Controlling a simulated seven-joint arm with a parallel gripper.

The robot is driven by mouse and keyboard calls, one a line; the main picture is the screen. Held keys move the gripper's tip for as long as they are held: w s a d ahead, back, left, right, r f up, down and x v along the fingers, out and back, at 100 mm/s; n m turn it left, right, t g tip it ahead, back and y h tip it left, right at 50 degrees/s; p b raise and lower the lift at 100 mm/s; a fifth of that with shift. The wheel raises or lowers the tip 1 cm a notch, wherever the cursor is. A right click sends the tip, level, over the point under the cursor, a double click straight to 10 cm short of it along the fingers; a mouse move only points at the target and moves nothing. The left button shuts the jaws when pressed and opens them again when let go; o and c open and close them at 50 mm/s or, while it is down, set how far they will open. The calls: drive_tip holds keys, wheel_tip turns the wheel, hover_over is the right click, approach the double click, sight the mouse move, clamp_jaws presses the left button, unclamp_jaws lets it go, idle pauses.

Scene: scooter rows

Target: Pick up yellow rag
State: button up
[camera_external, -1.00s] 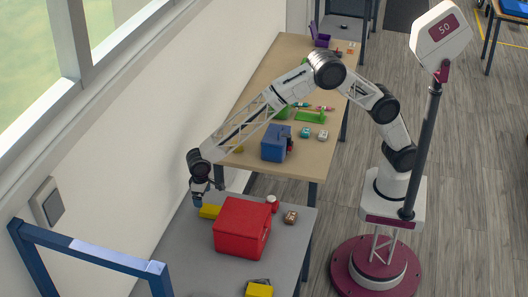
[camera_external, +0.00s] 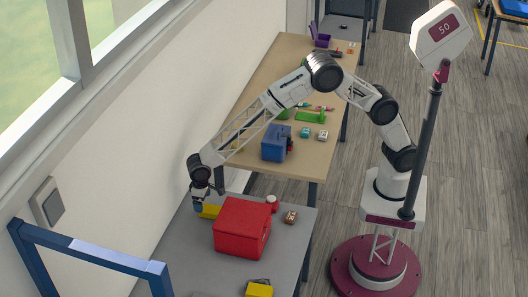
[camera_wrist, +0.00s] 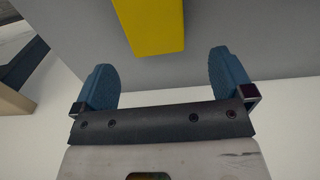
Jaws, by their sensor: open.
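A yellow block-shaped thing (camera_external: 211,212), which looks like the folded yellow rag, lies on the grey table just left of the red box. In the wrist view the yellow rag (camera_wrist: 155,24) shows at the top, cut off by the frame edge. My gripper (camera_external: 200,207) is low over the table at the rag's left end and partly covers it in the outside view. In the wrist view my gripper (camera_wrist: 162,66) is open, with its blue fingers apart and nothing between them. The rag lies ahead of the fingertips. Whether a finger touches it I cannot tell.
The red box (camera_external: 241,228) stands close beside the rag. A red-and-white jar (camera_external: 272,203) and a small brown item (camera_external: 290,217) are to its right. Another yellow item (camera_external: 259,290) lies at the front. The wall is close on the left; a blue frame (camera_external: 90,255) stands in front.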

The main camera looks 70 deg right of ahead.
drive_tip(key=shift+f, duration=0.1)
drive_tip(key=shift+w+d+f, duration=0.1)
drive_tip(key=shift+w+f, duration=0.05)
drive_tip(key=shift+f, duration=1.1)
drive_tip(key=shift+w+f, duration=0.1)
drive_tip(key=shift+f, duration=1.15)
drive_tip(key=c, duration=1)
drive_tip(key=shift+r, duration=5.05)
